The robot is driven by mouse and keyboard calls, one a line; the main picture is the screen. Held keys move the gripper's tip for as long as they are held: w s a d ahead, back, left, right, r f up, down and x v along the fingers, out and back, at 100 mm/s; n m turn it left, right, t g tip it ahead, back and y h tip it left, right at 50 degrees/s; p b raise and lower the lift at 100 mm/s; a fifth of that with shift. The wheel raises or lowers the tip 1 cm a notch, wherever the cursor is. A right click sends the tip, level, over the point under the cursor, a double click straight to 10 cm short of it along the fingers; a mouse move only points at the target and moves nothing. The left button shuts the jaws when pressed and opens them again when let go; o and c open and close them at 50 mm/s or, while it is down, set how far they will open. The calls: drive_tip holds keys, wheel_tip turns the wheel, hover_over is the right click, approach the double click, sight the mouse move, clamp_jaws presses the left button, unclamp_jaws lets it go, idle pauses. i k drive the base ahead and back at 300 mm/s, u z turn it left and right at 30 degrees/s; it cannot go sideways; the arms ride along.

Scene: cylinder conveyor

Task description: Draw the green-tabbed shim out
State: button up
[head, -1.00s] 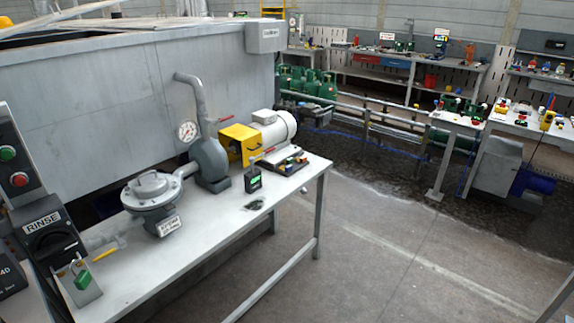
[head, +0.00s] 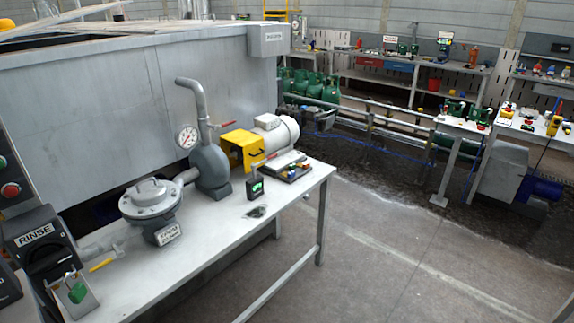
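A white motor (head: 275,133) with a yellow coupling guard (head: 242,148) stands on a grey bench (head: 215,238), beside a grey pump (head: 210,170). Under and in front of the motor is a dark base (head: 284,168) with small yellow and dark pieces at its edge. A small black upright block with a green mark (head: 256,187) stands on the bench in front of it. I cannot make out a shim or tell whether any green tab belongs to one. My gripper is not in view.
A large grey tank (head: 85,110) stands behind the bench. The floor (head: 390,265) right of the bench is clear.

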sight(292, 166)
drive_tip(key=u, duration=0.4)
drive_tip(key=i, duration=1.55)
drive_tip(key=z, duration=0.6)
drive_tip(key=k, duration=0.6)
drive_tip(key=u, duration=1.7)
